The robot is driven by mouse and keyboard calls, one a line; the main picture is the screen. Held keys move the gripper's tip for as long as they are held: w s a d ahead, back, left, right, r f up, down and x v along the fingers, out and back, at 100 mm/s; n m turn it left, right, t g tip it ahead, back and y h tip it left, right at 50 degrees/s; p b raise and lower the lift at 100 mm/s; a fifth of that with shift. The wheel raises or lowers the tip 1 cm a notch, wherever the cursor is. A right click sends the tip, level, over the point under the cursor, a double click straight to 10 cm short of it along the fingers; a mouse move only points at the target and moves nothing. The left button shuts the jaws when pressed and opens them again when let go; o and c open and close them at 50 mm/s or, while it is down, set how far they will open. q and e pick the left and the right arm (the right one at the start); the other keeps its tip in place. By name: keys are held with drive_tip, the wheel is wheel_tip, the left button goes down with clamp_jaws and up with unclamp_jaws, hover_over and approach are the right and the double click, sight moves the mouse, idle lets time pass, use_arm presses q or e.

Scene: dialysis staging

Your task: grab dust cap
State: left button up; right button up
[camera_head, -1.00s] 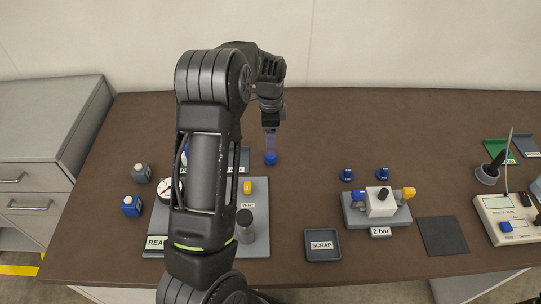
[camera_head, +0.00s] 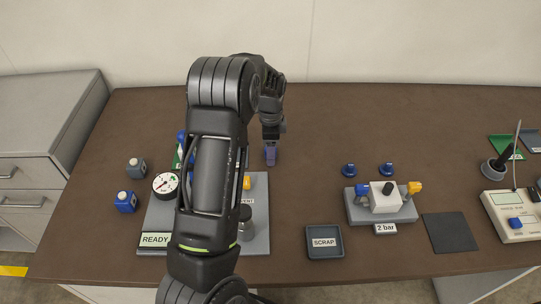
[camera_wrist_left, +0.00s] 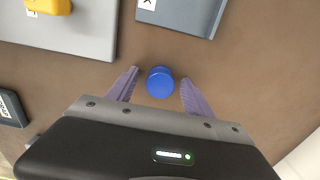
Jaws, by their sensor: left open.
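The dust cap (camera_wrist_left: 160,82) is a round blue cap standing on the brown table. In the left wrist view it sits between the two purple fingers of my left gripper (camera_wrist_left: 160,77), with a gap on each side. The left gripper is open and low over the cap. In the head view the left gripper (camera_head: 270,157) is behind the grey base plate, and its fingers largely hide the cap. My right gripper is not in view.
The grey base plate (camera_head: 260,240) with the gauge (camera_head: 165,184) and yellow part (camera_head: 247,182) is close by. A SCRAP tray (camera_head: 324,255), two blue pieces (camera_head: 349,170) and a 2 bar fixture (camera_head: 384,217) are to the right. The table behind is clear.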

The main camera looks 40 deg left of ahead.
use_arm(q)
drive_tip(key=shift+c, duration=0.6)
clamp_jaws()
idle(0.5)
